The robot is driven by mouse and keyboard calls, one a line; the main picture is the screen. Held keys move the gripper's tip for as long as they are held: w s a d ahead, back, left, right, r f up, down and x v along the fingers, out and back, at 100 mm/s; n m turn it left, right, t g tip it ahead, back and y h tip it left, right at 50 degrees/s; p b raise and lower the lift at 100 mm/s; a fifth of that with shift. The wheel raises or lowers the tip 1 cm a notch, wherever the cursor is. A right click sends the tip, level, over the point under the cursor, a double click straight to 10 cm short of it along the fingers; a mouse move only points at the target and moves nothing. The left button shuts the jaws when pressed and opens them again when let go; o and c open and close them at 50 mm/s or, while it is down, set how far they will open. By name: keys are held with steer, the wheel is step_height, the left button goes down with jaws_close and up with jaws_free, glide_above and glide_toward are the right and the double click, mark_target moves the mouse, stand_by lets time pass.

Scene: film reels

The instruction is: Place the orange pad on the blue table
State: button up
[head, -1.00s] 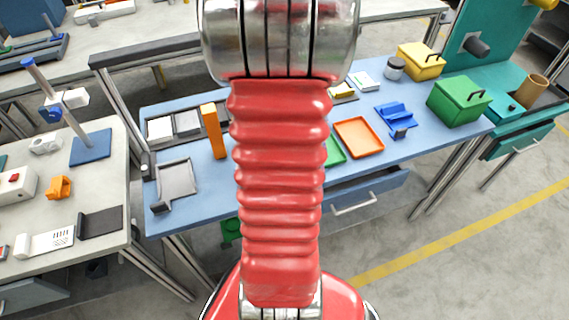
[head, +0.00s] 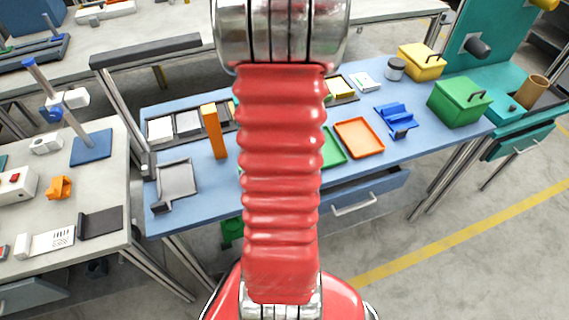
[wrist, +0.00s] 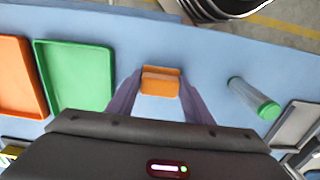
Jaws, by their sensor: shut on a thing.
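The orange pad (wrist: 161,82) is a small block in the wrist view, between the two purple fingers of my gripper (wrist: 160,86). My gripper is shut on it. The blue table (wrist: 215,60) lies beneath the pad; I cannot tell whether the pad touches it. In the head view the blue table (head: 290,195) runs across the middle, and my red arm hides my gripper and the pad.
A green tray (wrist: 75,75) and an orange tray (head: 359,138) lie to one side of my gripper. A clear tube with a green end (wrist: 254,98) lies on the other side, near a grey tray (head: 177,180). A tall orange block (head: 214,132) stands at the table's left.

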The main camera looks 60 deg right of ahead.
steer(key=o, duration=1.2)
step_height(320, 180, up, 12)
steer(key=shift+r, duration=0.1)
stand_by(0.7)
